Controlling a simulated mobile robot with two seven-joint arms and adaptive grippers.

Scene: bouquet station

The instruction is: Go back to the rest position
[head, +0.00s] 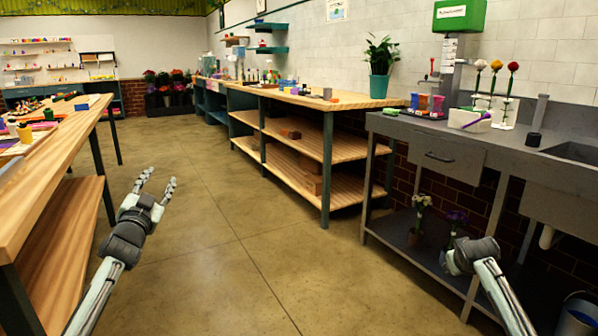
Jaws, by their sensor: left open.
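My left gripper (161,181) is at the left of the head view, over the bare floor beside the left wooden table. Its two fingers are spread apart with nothing between them. My right arm comes in at the lower right, in front of the grey sink bench (440,136). Only its forearm and dark wrist show; I cannot see the fingers of the right gripper.
The left wooden table (62,137) stands close to my left arm. A wooden shelf bench (300,100) with a potted plant (381,66) runs along the wall. Three flowers (496,66) stand on the sink bench. The middle floor (215,225) is clear.

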